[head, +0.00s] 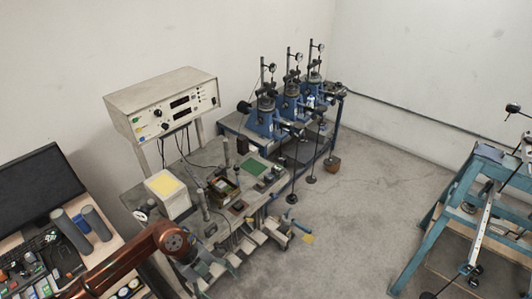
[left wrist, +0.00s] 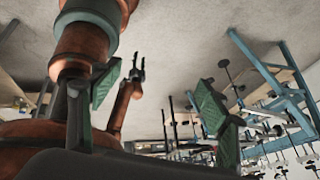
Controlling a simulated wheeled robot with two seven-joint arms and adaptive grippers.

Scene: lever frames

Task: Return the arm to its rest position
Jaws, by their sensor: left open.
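My right arm does not show in the head view.
A workbench (head: 135,200) holds a control box (head: 165,103), a yellow-topped white box (head: 168,194) and small fixtures. Blue lever machines (head: 265,117) with hanging weights stand behind. A monitor (head: 38,185) is at left, a teal frame (head: 440,215) at right. The floor (head: 350,215) between is mostly clear.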

